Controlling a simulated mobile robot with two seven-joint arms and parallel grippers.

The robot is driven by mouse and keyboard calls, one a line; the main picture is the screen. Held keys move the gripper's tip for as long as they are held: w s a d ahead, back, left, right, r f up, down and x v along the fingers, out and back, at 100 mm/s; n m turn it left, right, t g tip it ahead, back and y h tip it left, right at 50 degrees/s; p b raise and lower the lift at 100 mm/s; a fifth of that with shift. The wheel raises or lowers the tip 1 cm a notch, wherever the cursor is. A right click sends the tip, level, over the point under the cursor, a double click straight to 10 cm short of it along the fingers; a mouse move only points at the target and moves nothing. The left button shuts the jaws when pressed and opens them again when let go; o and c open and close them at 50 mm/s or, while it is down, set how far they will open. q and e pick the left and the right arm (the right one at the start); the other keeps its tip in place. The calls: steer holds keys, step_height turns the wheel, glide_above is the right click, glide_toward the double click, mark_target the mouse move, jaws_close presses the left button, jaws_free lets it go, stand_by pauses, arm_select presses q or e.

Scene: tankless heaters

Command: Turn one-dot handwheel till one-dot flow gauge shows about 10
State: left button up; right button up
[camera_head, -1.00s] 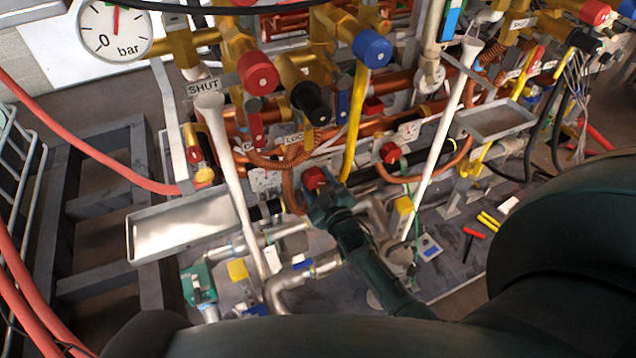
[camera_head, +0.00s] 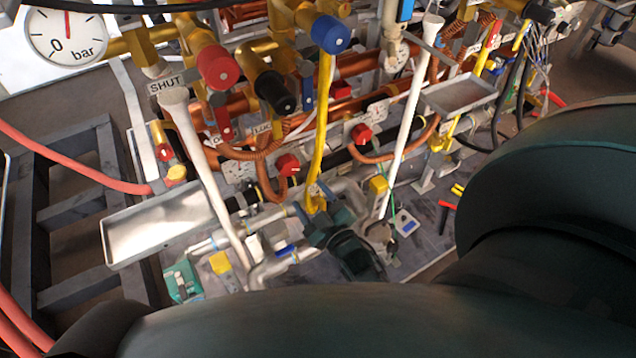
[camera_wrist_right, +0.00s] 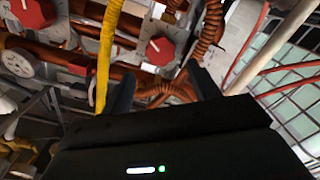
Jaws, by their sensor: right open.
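Two small red handwheels show low on the pipework in the head view, a left one (camera_head: 287,164) and a right one (camera_head: 361,133). I cannot read dots on either. In the right wrist view a red handwheel (camera_wrist_right: 160,50) lies beyond the fingers, with another (camera_wrist_right: 32,12) at upper left. My right gripper (camera_head: 318,222) is open below and right of the left handwheel, apart from it, by the foot of a yellow pipe. Its fingers (camera_wrist_right: 162,90) stand apart with nothing gripped. No flow gauge reading can be made out. My left gripper is not in view.
A yellow pipe (camera_head: 321,125) rises close to my right gripper. A bar gauge (camera_head: 67,37) reads near 0 at upper left. Metal trays (camera_head: 110,258) and (camera_head: 430,98), white pipes (camera_head: 195,150) and coiled copper tubes crowd the area. My dark arm links cover the bottom and right.

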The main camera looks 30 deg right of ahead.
steer(key=shift+s, duration=1.5)
steer(key=shift+a, duration=0.1)
